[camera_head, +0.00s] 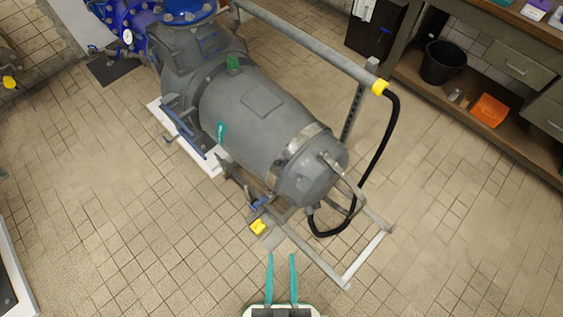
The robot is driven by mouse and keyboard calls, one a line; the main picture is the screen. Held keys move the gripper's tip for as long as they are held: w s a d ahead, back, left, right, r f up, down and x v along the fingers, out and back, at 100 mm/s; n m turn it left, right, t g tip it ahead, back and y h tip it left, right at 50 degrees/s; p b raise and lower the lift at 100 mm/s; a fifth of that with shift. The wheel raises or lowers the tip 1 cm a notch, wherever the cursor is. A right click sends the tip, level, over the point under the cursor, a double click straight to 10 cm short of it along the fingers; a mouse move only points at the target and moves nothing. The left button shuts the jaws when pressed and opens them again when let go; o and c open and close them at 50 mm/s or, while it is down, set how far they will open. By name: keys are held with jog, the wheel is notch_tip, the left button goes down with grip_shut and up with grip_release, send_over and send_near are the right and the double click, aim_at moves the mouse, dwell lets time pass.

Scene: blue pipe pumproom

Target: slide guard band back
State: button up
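A grey pump motor (252,108) lies slantwise across the upper middle of the view. A shiny metal band (299,142), which looks like the guard band, wraps around it near its lower right end. A small grey handle or bracket (335,163) sticks out at the end cap. The underside of the band is hidden. My gripper (281,257) is at the bottom centre, with two teal fingers apart and nothing between them. It is below the motor in the picture and apart from the band.
A grey pipe frame (350,268) surrounds the motor's end, with a black hose (387,137) hanging beside it. A yellow knob (258,227) is just above my fingertips. A bench with a black bucket (443,62) and orange bin (490,110) stands right. Tiled floor (110,220) is clear left.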

jog(key=shift+o, duration=1.2)
jog(key=n+t, duration=0.3)
jog(key=n, duration=0.4)
send_near(276, 163)
jog(key=w, duration=1)
jog(key=shift+w+d+r, duration=0.1)
jog(key=shift+w+r, duration=0.05)
jog(key=shift+w, duration=0.05)
jog(key=shift+c, duration=0.2)
grip_shut()
